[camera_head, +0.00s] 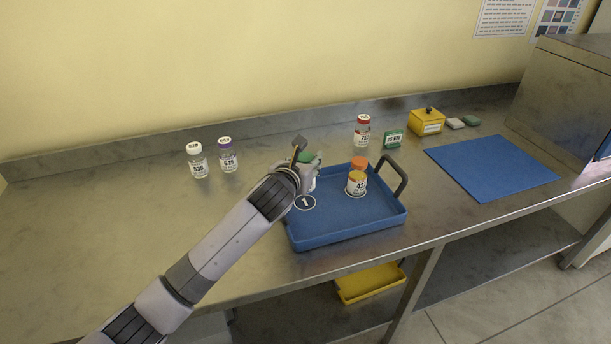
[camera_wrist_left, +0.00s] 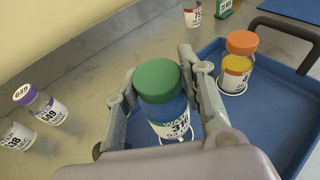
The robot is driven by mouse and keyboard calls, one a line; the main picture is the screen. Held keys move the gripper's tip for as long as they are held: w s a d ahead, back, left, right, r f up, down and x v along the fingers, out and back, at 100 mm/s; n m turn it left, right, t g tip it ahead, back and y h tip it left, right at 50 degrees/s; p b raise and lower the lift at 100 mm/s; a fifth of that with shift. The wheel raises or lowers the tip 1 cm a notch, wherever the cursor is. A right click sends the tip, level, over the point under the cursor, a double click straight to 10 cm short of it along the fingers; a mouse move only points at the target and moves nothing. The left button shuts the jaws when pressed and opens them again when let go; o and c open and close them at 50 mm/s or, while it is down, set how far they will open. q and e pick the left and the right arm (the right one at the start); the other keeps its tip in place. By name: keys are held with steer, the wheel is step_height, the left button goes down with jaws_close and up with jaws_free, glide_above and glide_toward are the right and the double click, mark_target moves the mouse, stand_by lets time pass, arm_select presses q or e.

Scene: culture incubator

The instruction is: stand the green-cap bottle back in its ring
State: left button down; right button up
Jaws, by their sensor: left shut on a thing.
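The green-cap bottle (camera_head: 311,183) is held in my left gripper (camera_head: 303,172), over the left part of the blue tray (camera_head: 345,237). The wrist view shows its green cap (camera_wrist_left: 157,80) and white label between the two fingers of my left gripper (camera_wrist_left: 165,98), which is shut on it. The bottle looks near upright. A white ring marked 1 (camera_head: 305,203) lies on the tray just below the bottle in the head view; part of a white ring (camera_wrist_left: 188,135) shows behind the bottle in the wrist view. The bottle's base is hidden or unclear. My right gripper is out of view.
An orange-cap bottle (camera_head: 357,180) stands in another ring on the tray, close on the right. White-cap (camera_head: 197,162) and purple-cap (camera_head: 228,157) bottles stand left; a red-cap bottle (camera_head: 362,132) stands behind. The tray handle (camera_head: 398,171) rises at right. A blue mat (camera_head: 490,167) lies farther right.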

arm_select(q)
steer(key=shift+f, duration=2.3)
steer(key=c, duration=1)
jaws_free()
steer(key=shift+c, duration=0.2)
steer(key=shift+s, duration=0.1)
steer(key=v, duration=1.2)
